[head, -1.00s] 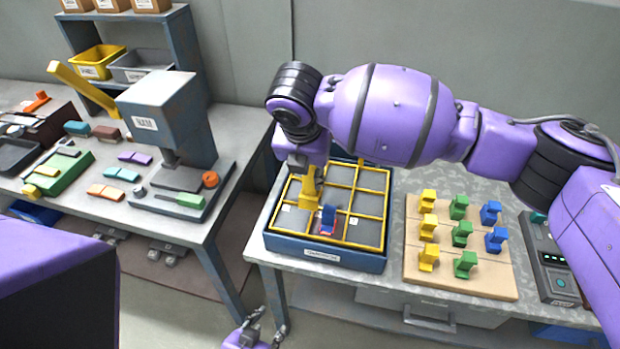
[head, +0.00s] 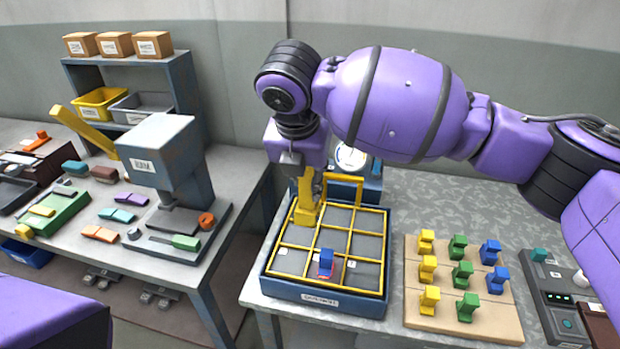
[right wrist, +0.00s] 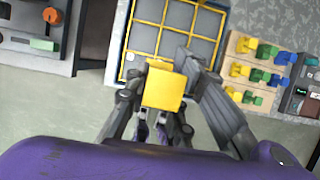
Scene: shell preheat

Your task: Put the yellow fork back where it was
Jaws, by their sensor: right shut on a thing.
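My right gripper (head: 306,182) is shut on a yellow fork (head: 307,204), a blocky piece held over the back left part of a blue tray (head: 322,301) with a yellow grid. In the right wrist view the yellow fork (right wrist: 165,86) sits between the dark fingers of the right gripper (right wrist: 166,72). The gap between fork and tray is hard to judge. A blue fork (head: 326,262) stands in a front cell of the tray, with a red-pink mark at its foot. My left gripper is out of view.
A tan board (head: 460,322) right of the tray holds several yellow, green and blue pieces in columns. A control box (head: 560,300) stands at its right. A round-faced device (head: 350,160) is behind the tray. A grey-blue press (head: 163,160) stands on the left bench.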

